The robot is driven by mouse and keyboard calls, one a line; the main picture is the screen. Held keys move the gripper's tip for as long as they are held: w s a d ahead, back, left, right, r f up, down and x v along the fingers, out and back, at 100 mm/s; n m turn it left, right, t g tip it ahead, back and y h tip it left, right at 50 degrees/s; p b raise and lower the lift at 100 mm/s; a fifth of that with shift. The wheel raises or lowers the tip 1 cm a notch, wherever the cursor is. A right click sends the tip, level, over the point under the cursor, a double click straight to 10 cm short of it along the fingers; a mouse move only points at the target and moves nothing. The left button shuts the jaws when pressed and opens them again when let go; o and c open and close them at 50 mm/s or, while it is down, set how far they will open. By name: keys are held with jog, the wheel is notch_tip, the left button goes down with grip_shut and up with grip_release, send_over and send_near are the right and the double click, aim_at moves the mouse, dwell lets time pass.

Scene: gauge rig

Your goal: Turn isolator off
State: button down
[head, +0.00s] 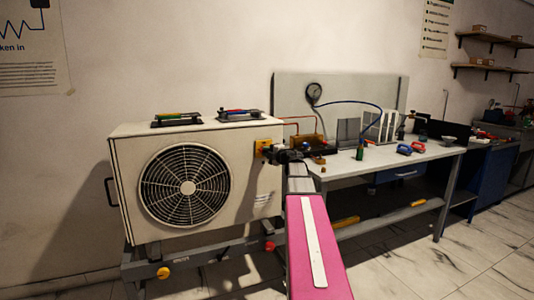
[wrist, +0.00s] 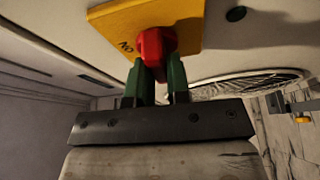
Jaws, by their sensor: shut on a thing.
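The isolator is a yellow plate (head: 260,147) on the right end of the cream fan unit's front. In the wrist view the yellow plate (wrist: 115,22) carries a red knob (wrist: 156,42). Dark "ON" lettering is printed on the plate to the left of the knob. My gripper (wrist: 158,68) has green fingers, one on each side of the red knob, and is shut on it. In the head view my gripper (head: 272,154) reaches the plate and hides the knob. Any other marking on the plate is hidden or too small to read.
The fan unit (head: 125,190) stands on a metal frame, with two gauge sets on top. To its right a workbench (head: 350,165) holds a pressure gauge (head: 313,92), a blue hose, bottles and small tools. Tiled floor (head: 430,265) is open in front.

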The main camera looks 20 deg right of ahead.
jog(key=shift+n, duration=0.6)
jog(key=c, duration=1.1)
grip_release()
jog(key=shift+s, duration=0.1)
jog(key=v, duration=1)
jog(key=shift+s+d+r, duration=0.15)
jog(key=shift+s+d, duration=0.05)
jog(key=shift+s, duration=0.1)
